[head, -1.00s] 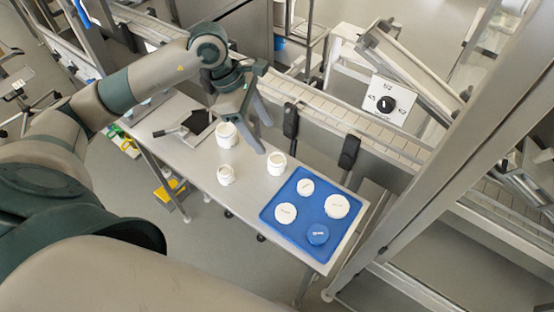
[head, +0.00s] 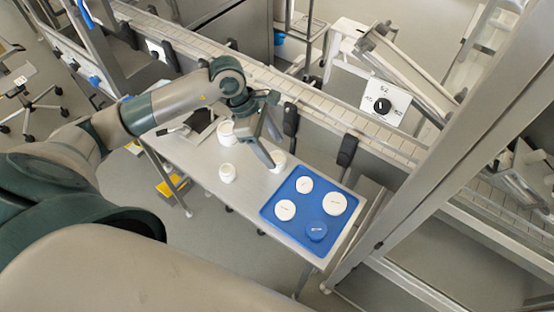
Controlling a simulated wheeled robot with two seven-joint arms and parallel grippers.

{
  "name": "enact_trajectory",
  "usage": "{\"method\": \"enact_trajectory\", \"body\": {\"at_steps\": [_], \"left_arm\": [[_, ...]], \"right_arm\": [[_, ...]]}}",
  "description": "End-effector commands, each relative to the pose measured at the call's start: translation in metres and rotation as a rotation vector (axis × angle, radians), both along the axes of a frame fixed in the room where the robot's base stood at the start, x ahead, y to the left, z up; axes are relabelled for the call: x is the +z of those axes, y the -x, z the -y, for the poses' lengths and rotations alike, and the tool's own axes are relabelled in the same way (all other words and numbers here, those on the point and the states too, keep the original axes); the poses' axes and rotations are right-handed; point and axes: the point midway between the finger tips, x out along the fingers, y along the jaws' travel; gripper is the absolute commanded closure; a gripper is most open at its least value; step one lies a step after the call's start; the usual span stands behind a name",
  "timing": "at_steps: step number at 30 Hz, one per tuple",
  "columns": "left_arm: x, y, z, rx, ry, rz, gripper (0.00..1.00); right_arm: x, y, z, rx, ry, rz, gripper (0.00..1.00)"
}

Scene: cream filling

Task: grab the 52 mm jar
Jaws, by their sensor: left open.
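Three white open-topped jars stand upright on the table. The largest jar (head: 226,133) is at the back left, a small jar (head: 228,173) is nearer the front, and another jar (head: 279,161) is to the right beside the tray. No size marking is legible, so I cannot tell which is 52 mm. My left gripper (head: 274,152) is open, its fingers pointing down and right. One fingertip overlaps the left edge of the right-hand jar and hides part of it. I cannot tell whether they touch. My right gripper is not in view.
A dark flat item (head: 198,121) lies at the back left. A conveyor (head: 310,104) with dark upright brackets runs behind the table. The table front is mostly clear.

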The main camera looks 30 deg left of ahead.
Motion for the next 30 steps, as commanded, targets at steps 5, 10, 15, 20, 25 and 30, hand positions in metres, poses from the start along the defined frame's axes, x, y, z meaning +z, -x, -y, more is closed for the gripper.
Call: {"method": "enact_trajectory", "body": {"at_steps": [5, 10, 15, 20, 25, 30], "left_arm": [[-0.013, 0.002, 0.007, 0.000, 0.002, -0.005, 0.38], [-0.032, 0.000, 0.014, 0.000, 0.001, -0.002, 0.38], [-0.039, -0.001, 0.015, 0.000, -0.001, 0.000, 0.38], [-0.039, -0.001, 0.015, 0.000, -0.001, 0.000, 0.38], [-0.039, -0.001, 0.015, 0.000, -0.001, 0.000, 0.38], [-0.038, -0.001, 0.015, 0.000, -0.001, 0.000, 0.62]], "right_arm": [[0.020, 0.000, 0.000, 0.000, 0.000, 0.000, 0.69], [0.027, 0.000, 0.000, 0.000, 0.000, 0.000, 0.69], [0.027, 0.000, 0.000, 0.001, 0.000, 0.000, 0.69], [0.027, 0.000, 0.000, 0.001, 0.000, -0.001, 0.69], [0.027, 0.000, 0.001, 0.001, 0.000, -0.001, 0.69], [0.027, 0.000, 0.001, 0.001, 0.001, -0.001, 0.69]]}}
